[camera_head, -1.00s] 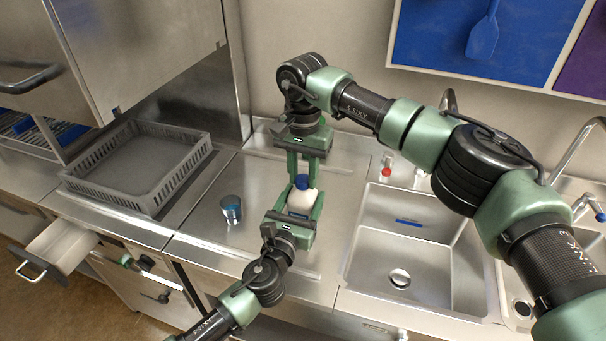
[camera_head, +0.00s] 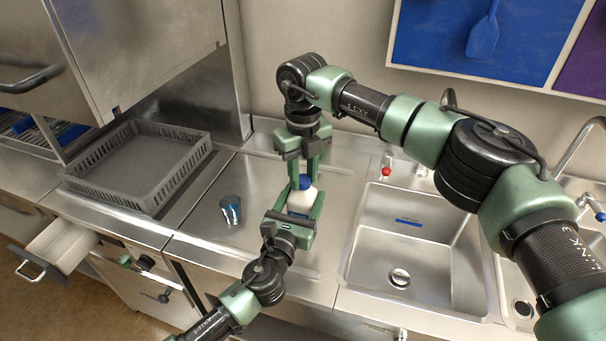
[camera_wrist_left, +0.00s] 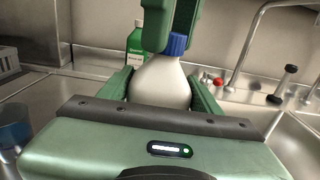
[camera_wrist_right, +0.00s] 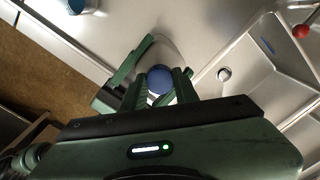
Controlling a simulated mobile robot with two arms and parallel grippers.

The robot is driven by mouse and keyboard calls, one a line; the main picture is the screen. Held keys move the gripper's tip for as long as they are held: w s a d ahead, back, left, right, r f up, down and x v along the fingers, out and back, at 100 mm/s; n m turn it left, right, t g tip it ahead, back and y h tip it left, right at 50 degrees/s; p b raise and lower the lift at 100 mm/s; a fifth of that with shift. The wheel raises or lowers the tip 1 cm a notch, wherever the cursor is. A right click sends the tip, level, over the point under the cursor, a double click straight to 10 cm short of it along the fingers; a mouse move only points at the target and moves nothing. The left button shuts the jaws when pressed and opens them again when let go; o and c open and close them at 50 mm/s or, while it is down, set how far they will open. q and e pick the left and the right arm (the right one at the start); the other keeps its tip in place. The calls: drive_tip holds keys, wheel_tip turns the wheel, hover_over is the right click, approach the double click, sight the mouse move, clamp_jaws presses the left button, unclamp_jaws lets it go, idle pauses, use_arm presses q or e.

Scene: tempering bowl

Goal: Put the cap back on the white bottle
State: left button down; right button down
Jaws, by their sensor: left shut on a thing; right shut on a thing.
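The white bottle (camera_head: 301,200) stands upright on the steel counter left of the sink; it also shows in the left wrist view (camera_wrist_left: 160,84). My left gripper (camera_head: 303,214) is shut on the bottle's body from the front. The blue cap (camera_head: 305,182) sits at the top of the bottle's neck; it also shows in the left wrist view (camera_wrist_left: 177,44) and the right wrist view (camera_wrist_right: 160,78). My right gripper (camera_head: 303,176) points down from above, its fingers shut on the cap. Whether the cap is threaded on cannot be told.
A blue metallic cup (camera_head: 231,209) stands left of the bottle. A grey rack (camera_head: 140,165) lies farther left. The sink (camera_head: 405,250) opens to the right.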

drive_tip(key=m, duration=1.1)
drive_tip(key=shift+m, duration=0.3)
drive_tip(key=c, duration=1)
unclamp_jaws()
drive_tip(key=shift+r, duration=0.1)
wheel_tip(320, 180, up, 12)
use_arm(q)
drive_tip(key=shift+c, duration=1.2)
unclamp_jaws()
